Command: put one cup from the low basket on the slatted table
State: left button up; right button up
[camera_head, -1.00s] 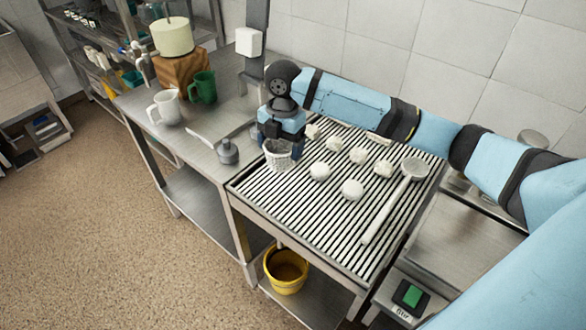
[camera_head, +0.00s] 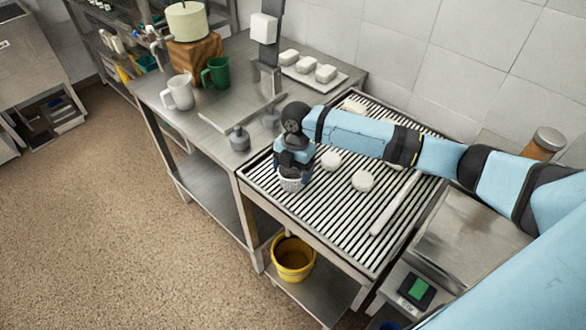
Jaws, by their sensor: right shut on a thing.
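My right gripper (camera_head: 293,168) reaches in from the right, pointing down over the near left part of the slatted table (camera_head: 330,225). It is shut on a small white perforated cup (camera_head: 290,184), whose upper part it hides. The cup is at or just above the slats; I cannot tell whether it touches them. I cannot make out a low basket. My left gripper is not in view.
White rounded lumps (camera_head: 362,181) and a long pale handle (camera_head: 397,205) lie on the slats. A white mug (camera_head: 180,93), a green mug (camera_head: 217,73) and a tray of white blocks (camera_head: 325,73) stand on the left counter. A yellow bucket (camera_head: 293,258) is below. The near slats are clear.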

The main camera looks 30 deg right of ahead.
jog(key=shift+f, duration=0.1)
jog(key=o, duration=0.8)
jog(key=r, duration=0.8)
jog(key=d+r, duration=0.1)
jog(key=r, duration=0.3)
jog(key=shift+w+d+r, duration=0.1)
jog(key=shift+w, duration=0.25)
